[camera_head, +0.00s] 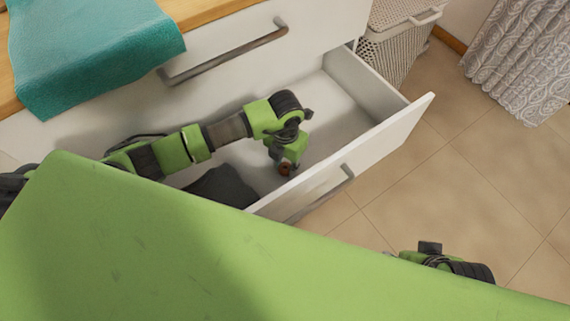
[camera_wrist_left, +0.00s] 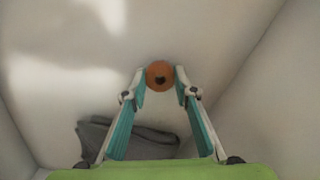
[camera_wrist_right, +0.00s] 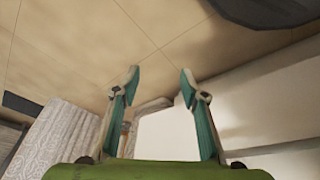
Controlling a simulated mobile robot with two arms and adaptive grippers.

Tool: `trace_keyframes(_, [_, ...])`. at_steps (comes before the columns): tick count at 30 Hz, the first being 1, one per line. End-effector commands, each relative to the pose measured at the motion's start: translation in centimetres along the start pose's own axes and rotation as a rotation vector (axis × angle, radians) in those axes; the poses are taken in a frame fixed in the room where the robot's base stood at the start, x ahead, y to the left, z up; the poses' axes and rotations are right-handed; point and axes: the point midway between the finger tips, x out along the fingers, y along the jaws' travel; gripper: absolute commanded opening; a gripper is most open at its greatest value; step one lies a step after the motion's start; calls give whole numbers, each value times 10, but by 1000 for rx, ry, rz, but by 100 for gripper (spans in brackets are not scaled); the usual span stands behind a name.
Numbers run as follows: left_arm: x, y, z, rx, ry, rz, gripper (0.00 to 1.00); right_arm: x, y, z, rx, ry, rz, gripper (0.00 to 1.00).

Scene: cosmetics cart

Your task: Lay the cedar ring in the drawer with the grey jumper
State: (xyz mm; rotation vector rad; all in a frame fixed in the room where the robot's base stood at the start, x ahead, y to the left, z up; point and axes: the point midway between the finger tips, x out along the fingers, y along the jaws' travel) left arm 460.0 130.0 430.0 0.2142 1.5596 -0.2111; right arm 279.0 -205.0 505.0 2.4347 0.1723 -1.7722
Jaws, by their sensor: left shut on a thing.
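The cedar ring (camera_wrist_left: 152,69) is a small orange-brown ring with a dark centre. My left gripper (camera_head: 286,166) is shut on it, inside the open white drawer (camera_head: 392,142). In the head view the ring (camera_head: 284,170) shows as a small brown spot under the gripper. Whether it touches the drawer floor I cannot tell. The dark grey jumper (camera_head: 222,186) lies folded in the same drawer, left of the ring and partly hidden by my body. The jumper also shows in the left wrist view (camera_wrist_left: 94,136). My right gripper (camera_wrist_right: 160,78) is open and empty, outside the drawer.
A closed drawer with a grey handle (camera_head: 225,55) is above the open one. A teal towel (camera_head: 85,50) hangs over the wooden top. A wicker basket (camera_head: 394,50) and a patterned curtain (camera_head: 525,60) stand beyond. The drawer's right part is empty. Tiled floor (camera_head: 440,190) is clear.

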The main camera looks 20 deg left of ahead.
Motion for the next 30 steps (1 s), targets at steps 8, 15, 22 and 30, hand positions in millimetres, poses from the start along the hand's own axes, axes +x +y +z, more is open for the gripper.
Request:
trace_keyframes(8, [2, 0, 0, -1, 1, 1, 43, 2, 0, 1, 0, -1, 0, 40])
trace_keyframes(15, [-1, 0, 0, -1, 0, 0, 43, -1, 0, 0, 0, -1, 0, 40])
trace_keyframes(22, [-37, 1, 1, 0, -3, 1, 43, -12, 0, -4, 0, 3, 0, 40])
trace_keyframes(30, [-92, 1, 1, 0, -3, 1, 43, 36, -2, -1, -2, -26, -5, 40])
